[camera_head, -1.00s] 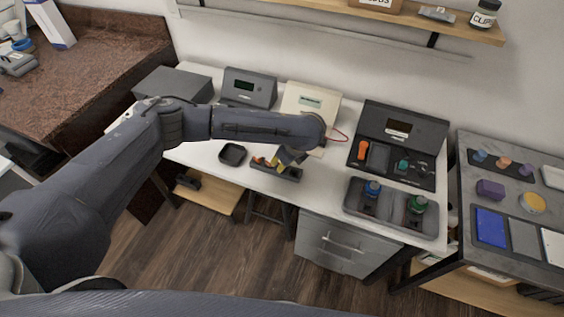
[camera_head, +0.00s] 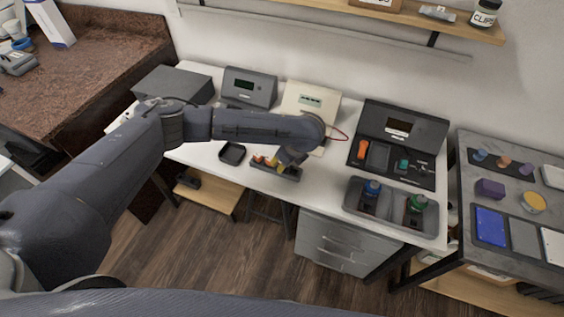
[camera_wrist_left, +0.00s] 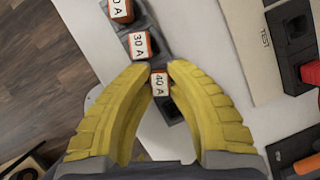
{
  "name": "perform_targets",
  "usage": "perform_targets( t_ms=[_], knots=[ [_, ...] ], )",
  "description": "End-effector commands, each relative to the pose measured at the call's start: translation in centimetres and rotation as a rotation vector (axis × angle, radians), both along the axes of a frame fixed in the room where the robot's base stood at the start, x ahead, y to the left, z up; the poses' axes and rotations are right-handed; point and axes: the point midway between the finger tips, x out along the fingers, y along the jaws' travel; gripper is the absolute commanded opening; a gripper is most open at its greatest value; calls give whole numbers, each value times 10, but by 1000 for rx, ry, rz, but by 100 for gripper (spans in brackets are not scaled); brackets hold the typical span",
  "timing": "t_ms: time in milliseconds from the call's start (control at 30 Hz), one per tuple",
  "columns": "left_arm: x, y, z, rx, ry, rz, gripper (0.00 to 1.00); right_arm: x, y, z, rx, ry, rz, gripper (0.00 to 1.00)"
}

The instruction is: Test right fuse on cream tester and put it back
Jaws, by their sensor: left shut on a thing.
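A row of labelled fuses stands in the dark fuse tray (camera_head: 292,175) at the front of the table. The wrist view shows an end fuse with a partly hidden label (camera_wrist_left: 121,10), a 30 A fuse (camera_wrist_left: 139,44) and a 40 A fuse (camera_wrist_left: 160,84). My left gripper (camera_wrist_left: 160,72) is shut on the 40 A fuse, its yellow fingers on both sides. I cannot tell whether this fuse is seated or slightly raised. The cream tester (camera_head: 312,98) stands behind, partly hidden by my left arm; its TEST panel (camera_wrist_left: 248,45) shows in the wrist view. My right gripper is out of view.
A small empty black tray (camera_head: 232,153) sits left of the fuse tray. A dark grey tester (camera_head: 249,86) stands left of the cream one. At right are a black console (camera_head: 402,125) and a tray (camera_head: 391,212) with blue and green knobbed items. A red wire loops beside the cream tester.

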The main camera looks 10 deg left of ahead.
Motion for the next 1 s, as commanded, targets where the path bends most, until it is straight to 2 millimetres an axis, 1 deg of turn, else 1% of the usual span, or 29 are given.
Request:
perform_targets(
  t_ms=[367,400,567,600,733,800,867,1000],
  knots=[
    [0,0,-2,0,0,0,0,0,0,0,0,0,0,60],
    [0,0,-2,0,0,0,22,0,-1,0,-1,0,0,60],
    [0,0,-2,0,0,0,41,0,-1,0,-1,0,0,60],
    [0,0,-2,0,0,-1,43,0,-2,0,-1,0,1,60],
    [0,0,-2,0,0,-1,43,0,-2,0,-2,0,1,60],
    [0,0,-2,0,0,-1,52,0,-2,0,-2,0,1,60],
    [0,0,-2,0,0,-1,59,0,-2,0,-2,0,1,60],
    [0,0,-2,0,0,-1,60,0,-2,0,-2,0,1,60]
  ],
)
